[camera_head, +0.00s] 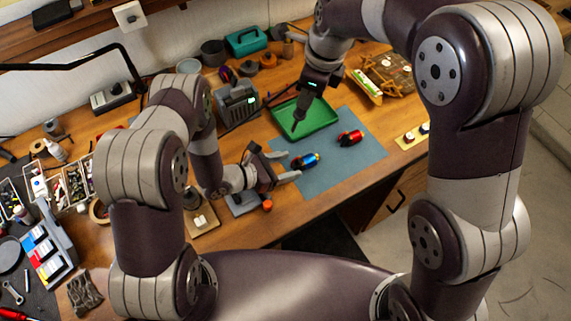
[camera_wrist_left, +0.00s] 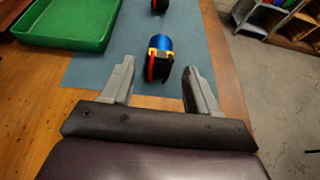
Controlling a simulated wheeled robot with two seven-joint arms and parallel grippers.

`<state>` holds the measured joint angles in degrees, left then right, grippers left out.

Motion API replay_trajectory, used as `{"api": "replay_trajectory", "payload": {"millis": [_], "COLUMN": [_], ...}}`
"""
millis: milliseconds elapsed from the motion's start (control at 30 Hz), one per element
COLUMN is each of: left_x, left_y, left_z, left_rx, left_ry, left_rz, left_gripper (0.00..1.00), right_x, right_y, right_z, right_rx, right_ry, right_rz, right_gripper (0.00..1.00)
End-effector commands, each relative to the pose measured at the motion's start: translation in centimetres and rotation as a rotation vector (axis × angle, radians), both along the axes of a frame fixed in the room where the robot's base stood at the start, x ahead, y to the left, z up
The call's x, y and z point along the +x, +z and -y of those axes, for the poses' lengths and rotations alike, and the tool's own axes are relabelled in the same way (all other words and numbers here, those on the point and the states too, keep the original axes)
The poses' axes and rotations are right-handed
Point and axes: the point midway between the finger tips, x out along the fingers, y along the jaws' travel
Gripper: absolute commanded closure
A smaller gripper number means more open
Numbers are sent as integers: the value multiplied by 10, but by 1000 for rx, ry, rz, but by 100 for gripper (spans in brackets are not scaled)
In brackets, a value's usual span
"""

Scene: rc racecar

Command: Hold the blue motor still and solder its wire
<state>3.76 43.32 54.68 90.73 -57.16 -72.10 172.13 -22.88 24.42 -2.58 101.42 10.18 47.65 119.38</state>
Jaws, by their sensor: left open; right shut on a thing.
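The blue motor (camera_head: 311,158) lies on the blue-grey mat (camera_head: 335,180), its black and red end toward my left gripper (camera_head: 284,166). My left gripper is open, and its two fingers reach toward the motor. In the left wrist view, the blue motor (camera_wrist_left: 161,44) sits just beyond and between the fingertips (camera_wrist_left: 156,72), apart from both. My right gripper (camera_head: 313,90) is shut on a dark, slim tool, which looks like a soldering iron (camera_head: 299,118), pointing down over the green tray.
A red motor (camera_head: 350,137) lies farther right on the mat. A green tray (camera_head: 322,113) stands behind it. A small orange-topped item (camera_head: 267,205) is near the front edge. The mat's front right is clear.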

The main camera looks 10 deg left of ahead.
Motion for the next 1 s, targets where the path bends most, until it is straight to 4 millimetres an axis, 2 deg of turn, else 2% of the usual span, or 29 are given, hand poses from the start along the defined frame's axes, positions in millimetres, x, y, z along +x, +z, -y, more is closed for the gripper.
{"api": "replay_trajectory", "payload": {"millis": [267, 367, 400, 467, 600, 700, 1000], "left_x": [2, 2, 2, 2, 2, 2, 2], "left_y": [-1, -1, -1, -1, -1, -1, -1], "left_z": [2, 2, 2, 2, 2, 2, 2], "left_rx": [0, 1, 1, 2, 2, 2, 1], "left_ry": [1, 1, 1, 1, 1, 1, 1], "left_rz": [0, 1, 1, 1, 1, 1, 1], "left_gripper": [40, 70, 83, 100, 100, 100, 100], "right_x": [0, 0, 0, 0, 0, -3, -11], "right_y": [0, 0, 0, 0, 1, 0, -13], "right_z": [0, 0, 0, 0, 1, 14, 26], "right_rx": [0, 0, 0, 0, -8, -41, -59], "right_ry": [0, 0, 0, 0, 0, 6, 537], "right_rz": [0, 0, 0, 0, 9, 37, 96], "right_gripper": [100, 100, 100, 100, 100, 100, 100]}}
